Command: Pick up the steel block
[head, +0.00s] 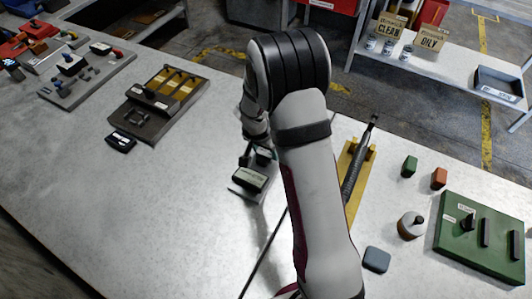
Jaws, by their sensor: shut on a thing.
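My gripper (256,158) points down at mid-table, just behind a small dark unit with a pale label (250,179). Its jaws are shut on a small dark object, mostly hidden by the fingers and the unit. I cannot tell for sure whether this is the steel block, or whether it is clear of the surface beneath. A flat grey-blue block with rounded corners (376,259) lies on the table to the right of my arm. A green block (410,166) and an orange-red block (439,178) stand farther back on the right.
A green board with black posts (483,237) and a brown-and-white round container (411,226) are at right. Trays (158,104) stand at back left. The front left table (110,215) is clear.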

